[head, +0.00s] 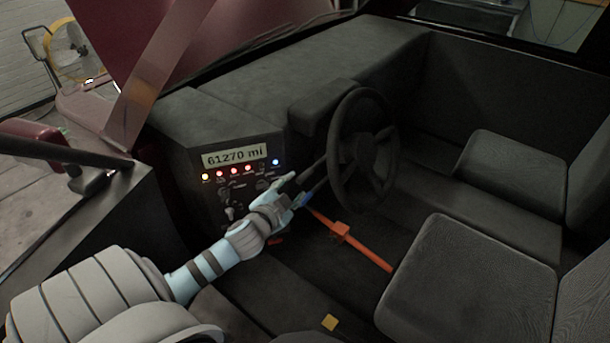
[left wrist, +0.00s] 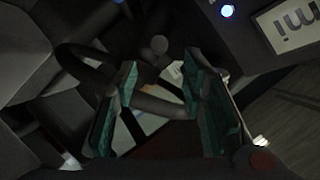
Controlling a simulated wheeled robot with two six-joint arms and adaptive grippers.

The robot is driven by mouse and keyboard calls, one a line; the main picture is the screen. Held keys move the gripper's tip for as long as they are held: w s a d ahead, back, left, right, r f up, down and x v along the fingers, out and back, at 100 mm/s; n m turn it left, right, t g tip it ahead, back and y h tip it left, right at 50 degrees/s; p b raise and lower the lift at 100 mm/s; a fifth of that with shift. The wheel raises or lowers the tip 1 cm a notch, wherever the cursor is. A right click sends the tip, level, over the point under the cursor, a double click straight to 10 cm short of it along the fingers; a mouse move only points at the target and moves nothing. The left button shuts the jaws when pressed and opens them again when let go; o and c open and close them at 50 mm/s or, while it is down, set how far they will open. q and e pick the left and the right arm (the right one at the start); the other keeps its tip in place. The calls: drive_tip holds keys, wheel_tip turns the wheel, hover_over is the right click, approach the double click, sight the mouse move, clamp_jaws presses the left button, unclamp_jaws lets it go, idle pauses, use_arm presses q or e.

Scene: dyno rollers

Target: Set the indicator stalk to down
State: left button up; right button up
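The indicator stalk (head: 313,170) appears as a thin dark bar beside the steering wheel (head: 362,150), slanting down and left toward my left gripper (head: 294,189). A second dark bar lies close below it, so which one is the stalk is hard to tell. In the left wrist view my left gripper (left wrist: 160,70) is open, its teal-padded fingers apart. A dark rounded bar (left wrist: 155,105) crosses the gap between the fingers; I cannot tell whether it touches either pad. The stalk's tip and its setting are unclear. My right gripper is in neither view.
The dashboard panel with the mileage display (head: 234,156) and lit lamps is left of the wheel. An orange lever (head: 341,231) stands below the wheel. Dark seats (head: 470,270) fill the right side. The door edge (head: 75,235) is at left.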

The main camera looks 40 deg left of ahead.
sight(302, 180)
use_arm(q)
drive_tip(key=b+x, duration=0.1)
drive_tip(key=x, duration=0.8)
drive_tip(key=shift+w+f, duration=0.1)
clamp_jaws()
drive_tip(key=shift+d, duration=0.1)
